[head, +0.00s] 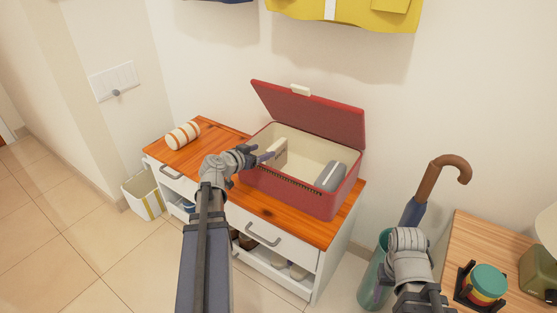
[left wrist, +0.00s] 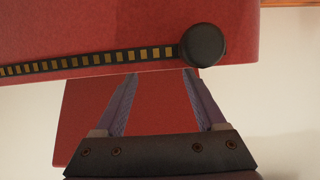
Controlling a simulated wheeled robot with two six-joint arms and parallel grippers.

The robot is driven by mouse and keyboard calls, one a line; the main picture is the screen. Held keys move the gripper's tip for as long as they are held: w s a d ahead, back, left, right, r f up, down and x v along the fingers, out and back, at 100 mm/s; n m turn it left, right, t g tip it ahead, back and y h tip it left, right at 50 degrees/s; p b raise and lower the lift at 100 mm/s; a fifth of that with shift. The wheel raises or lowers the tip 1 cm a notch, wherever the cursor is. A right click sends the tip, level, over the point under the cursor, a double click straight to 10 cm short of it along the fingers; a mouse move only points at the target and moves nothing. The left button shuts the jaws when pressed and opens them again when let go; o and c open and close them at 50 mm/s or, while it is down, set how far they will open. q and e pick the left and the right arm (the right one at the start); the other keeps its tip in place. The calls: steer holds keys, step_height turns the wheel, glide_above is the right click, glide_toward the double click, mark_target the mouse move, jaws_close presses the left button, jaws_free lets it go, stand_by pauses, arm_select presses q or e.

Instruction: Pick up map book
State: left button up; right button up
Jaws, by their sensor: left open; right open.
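A red box (head: 300,196) with its lid (head: 312,113) raised stands on a wooden-topped cabinet. A beige, flat-sided item (head: 280,146) is inside it at the left; it may be the map book, but no cover marking is readable. My left gripper (head: 266,156) is open at the box's left side, close to that item; contact cannot be told. In the left wrist view the open, empty fingers (left wrist: 158,75) have red surfaces behind and ahead of them, with a gold-dotted dark strip. My right gripper (head: 383,290) is low at the right by the umbrella stand, partly hidden.
A grey rolled item (head: 331,176) lies in the box's right end. A striped roll (head: 183,135) lies on the cabinet top (head: 205,143). An umbrella (head: 425,190) stands in a green holder (head: 372,284). A side table (head: 480,240) is at the right, a white bin (head: 143,196) at the left.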

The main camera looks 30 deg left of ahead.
mark_target(274, 147)
arm_select(q)
steer(key=shift+b+x, duration=1)
steer(key=shift+x, duration=2.65)
steer(key=shift+d+r, duration=0.15)
steer(key=shift+c, duration=0.3)
jaws_close()
